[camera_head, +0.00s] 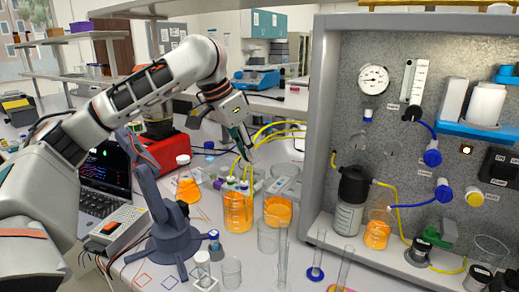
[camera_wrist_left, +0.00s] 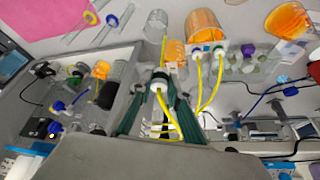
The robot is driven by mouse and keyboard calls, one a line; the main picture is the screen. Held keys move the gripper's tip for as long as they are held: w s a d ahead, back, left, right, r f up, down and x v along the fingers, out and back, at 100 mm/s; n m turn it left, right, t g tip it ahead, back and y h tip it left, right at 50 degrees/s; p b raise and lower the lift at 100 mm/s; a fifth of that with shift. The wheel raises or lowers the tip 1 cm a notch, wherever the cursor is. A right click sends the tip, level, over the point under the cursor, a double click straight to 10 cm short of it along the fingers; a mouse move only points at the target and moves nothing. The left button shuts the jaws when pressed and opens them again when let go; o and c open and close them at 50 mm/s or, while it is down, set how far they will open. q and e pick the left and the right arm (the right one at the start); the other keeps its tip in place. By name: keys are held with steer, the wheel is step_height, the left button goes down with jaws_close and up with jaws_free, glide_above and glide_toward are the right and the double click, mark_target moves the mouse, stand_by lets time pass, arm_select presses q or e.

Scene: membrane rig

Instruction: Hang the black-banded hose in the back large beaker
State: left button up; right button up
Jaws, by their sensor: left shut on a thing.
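My left gripper (camera_head: 246,146) is above the beakers in the head view. In the left wrist view its dark green fingers (camera_wrist_left: 160,112) are shut on a yellow hose with a white collar (camera_wrist_left: 158,83); its band colour is hard to make out. The held hose's lower end is above the beakers, and I cannot tell exactly over which. My right gripper is out of view.
The grey membrane rig (camera_head: 324,130) stands at the right with a bottle, valves and tubing. Empty clear beakers (camera_head: 268,238) and slim cylinders (camera_head: 283,255) stand in front. A blue-grey stand (camera_head: 165,240) and a laptop (camera_head: 98,205) are at the left.

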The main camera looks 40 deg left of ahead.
arm_select(q)
steer(key=shift+s, duration=0.2)
jaws_close()
steer(key=shift+r+p, duration=0.55)
steer(key=shift+r, duration=0.15)
steer(key=shift+w, duration=0.15)
